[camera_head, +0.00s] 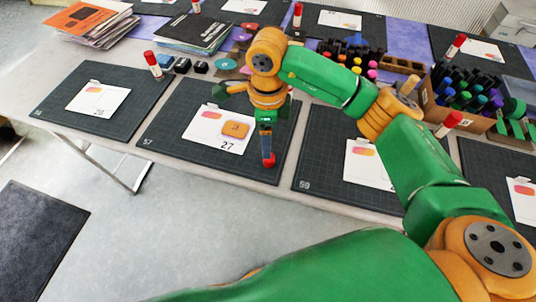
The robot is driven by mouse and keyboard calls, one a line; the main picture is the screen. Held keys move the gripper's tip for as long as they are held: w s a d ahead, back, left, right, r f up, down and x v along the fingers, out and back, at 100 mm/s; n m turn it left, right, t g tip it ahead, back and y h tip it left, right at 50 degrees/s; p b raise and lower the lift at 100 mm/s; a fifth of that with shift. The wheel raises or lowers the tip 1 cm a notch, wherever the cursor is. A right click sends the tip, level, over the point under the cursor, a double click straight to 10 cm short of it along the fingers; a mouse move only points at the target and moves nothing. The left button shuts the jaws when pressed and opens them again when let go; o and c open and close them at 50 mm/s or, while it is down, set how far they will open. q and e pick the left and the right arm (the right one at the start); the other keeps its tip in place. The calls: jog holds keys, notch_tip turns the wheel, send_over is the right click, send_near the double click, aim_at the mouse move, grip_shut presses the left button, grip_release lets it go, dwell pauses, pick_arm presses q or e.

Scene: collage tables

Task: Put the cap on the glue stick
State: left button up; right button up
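My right gripper (266,138) comes in from the right and points down over the front right part of the mat marked 57 (175,128). A small red piece, which looks like a glue stick cap (268,160), shows right at its lower end. I see the fingers edge-on, so I cannot tell whether they are closed on it or just above it. No bare glue stick shows clearly at this mat; my arm and wrist hide part of it. A glue stick with a red cap (152,64) stands at the mat's back left.
A white card marked 27 (212,142) with an orange piece (236,129) lies left of the gripper. Black stamps (182,65) stand behind the mat. A box of markers (464,98) is at right. The table's front edge is close to the gripper.

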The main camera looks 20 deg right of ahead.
jog(key=shift+s+f+p, duration=0.15)
jog(key=shift+f+p, duration=0.15)
jog(key=shift+f, duration=0.9)
notch_tip(320, 180, down, 4)
jog(key=shift+s+p, duration=0.1)
jog(key=shift+p, duration=0.65)
jog(key=shift+d+f, duration=0.1)
jog(key=shift+f, duration=0.3)
grip_shut()
